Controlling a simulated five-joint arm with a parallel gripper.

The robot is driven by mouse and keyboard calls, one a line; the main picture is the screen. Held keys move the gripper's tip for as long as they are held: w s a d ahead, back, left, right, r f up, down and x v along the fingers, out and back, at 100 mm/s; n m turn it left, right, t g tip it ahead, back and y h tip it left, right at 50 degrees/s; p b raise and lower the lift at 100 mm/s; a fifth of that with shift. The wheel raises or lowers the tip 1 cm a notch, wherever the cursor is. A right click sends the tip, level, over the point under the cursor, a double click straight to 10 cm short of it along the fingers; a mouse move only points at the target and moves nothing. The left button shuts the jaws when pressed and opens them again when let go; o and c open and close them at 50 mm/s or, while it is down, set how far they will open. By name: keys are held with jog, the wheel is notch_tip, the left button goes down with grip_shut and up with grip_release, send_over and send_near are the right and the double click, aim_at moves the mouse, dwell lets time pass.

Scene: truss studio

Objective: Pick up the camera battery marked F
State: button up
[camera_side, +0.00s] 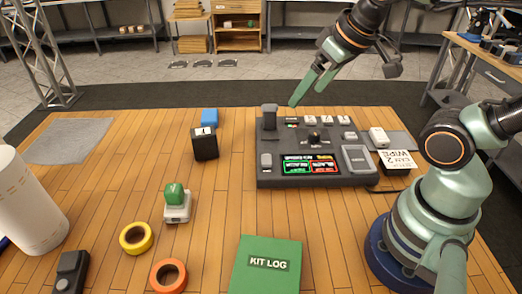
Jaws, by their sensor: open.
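A black block with a white label (204,146) stands upright left of the table's middle; its mark is too small to read surely. A green block with a pale mark (174,193) sits on a white base (177,214) in front of it. I cannot tell for sure which thing is the battery marked F. My gripper (307,96) is open and empty, above the back of the black control panel (345,179), up and to the right of both blocks. It touches nothing that I can see.
A blue block (209,116) stands just behind the black block. Yellow tape (136,238), orange tape (168,276) and a green kit log (267,270) lie in front. A white cylinder (25,205) stands at left. The grey mat (67,142) is bare.

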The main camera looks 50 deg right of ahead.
jog(key=shift+w, duration=0.1)
jog(key=n+g, duration=0.5)
jog(key=n, duration=0.6)
send_over(206, 131)
jog(key=f, duration=1.1)
jog(key=shift+s+d+f, duration=0.15)
jog(key=shift+s+f, duration=0.05)
jog(key=shift+f, duration=0.2)
jog(key=shift+w+f+n+g, duration=0.15)
jog(key=shift+f+n+g, duration=0.2)
jog(key=shift+f, duration=0.3)
notch_tip(206, 131, down, 6)
jog(key=shift+f, duration=0.2)
jog(key=shift+w+a+f, duration=0.1)
jog(key=shift+a+f, duration=0.05)
jog(key=shift+f, duration=0.75)
jog(key=shift+w+a+f, duration=0.15)
jog(key=shift+f, duration=0.7)
jog(key=shift+w+a+f, duration=0.1)
jog(key=shift+a+f, duration=0.05)
jog(key=shift+f, duration=0.75)
